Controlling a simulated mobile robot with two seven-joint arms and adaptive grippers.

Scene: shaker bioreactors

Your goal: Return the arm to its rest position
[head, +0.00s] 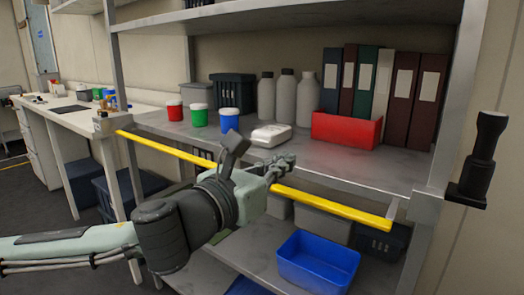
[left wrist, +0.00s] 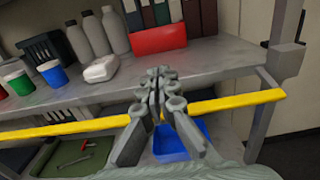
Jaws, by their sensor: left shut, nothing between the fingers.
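My left arm comes in from the left in the head view. Its gripper (head: 284,163) is in front of the grey shelf (head: 330,168), close to the yellow bar (head: 330,203). In the left wrist view the gripper (left wrist: 160,74) has its fingers together with nothing between them, and it overlaps the yellow bar (left wrist: 235,101) in the picture. Whether it touches the bar or shelf edge I cannot tell. My right gripper is not in view.
A blue bin (head: 317,262) sits on the lower shelf. A white bench (head: 65,104) stands at left.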

